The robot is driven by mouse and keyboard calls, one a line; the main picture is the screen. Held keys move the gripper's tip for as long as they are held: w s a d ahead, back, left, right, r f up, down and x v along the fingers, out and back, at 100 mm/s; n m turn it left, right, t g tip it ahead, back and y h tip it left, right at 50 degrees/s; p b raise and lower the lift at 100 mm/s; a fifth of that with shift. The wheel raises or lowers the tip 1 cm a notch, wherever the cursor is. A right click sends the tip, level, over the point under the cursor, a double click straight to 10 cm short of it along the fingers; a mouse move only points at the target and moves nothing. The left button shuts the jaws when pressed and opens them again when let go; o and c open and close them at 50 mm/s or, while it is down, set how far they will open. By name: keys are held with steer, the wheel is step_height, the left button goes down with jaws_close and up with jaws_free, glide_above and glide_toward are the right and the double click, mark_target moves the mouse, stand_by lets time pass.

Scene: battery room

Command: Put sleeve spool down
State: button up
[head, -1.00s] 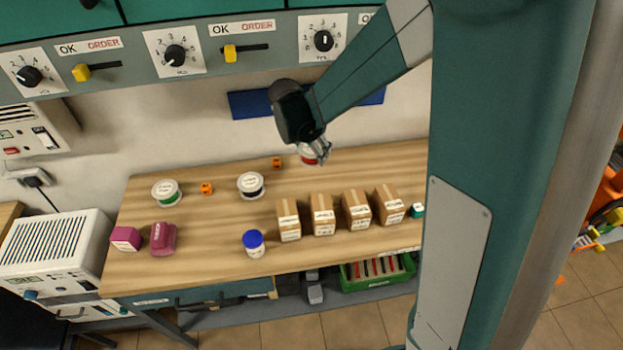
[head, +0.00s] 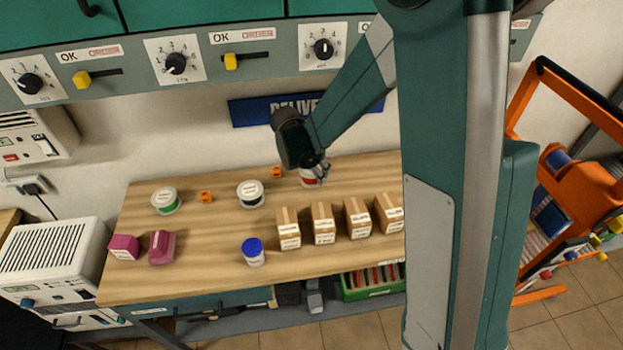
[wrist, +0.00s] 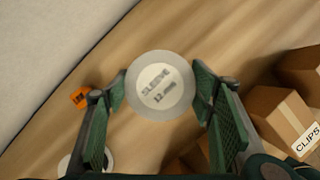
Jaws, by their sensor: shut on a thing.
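The sleeve spool, a round spool with a white lid lettered SLEEVE, shows in the wrist view (wrist: 160,86) between my two fingers. In the head view the spool (head: 309,180), white with a red band, is partly hidden by my gripper (head: 318,172). My gripper (wrist: 163,100) is shut on the spool from both sides. The spool is at the back part of the wooden bench (head: 200,275), upright as far as I can see. I cannot tell whether its underside touches the bench top.
A spool with a dark band (head: 250,194) and a green-banded spool (head: 166,201) stand to the left. An orange block (head: 277,172) is close on the left. Several cardboard boxes (head: 323,224) stand in a row in front. A blue-lidded jar (head: 253,252) stands nearer the front.

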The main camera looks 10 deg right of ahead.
steer(key=shift+f, duration=0.1)
steer(key=shift+f, duration=2)
steer(key=shift+f+b, duration=0.2)
steer(key=shift+b, duration=0.15)
steer(key=o, duration=1)
steer(key=shift+r, duration=0.25)
steer(key=shift+p+v, duration=0.7)
steer(key=shift+v, duration=5.25)
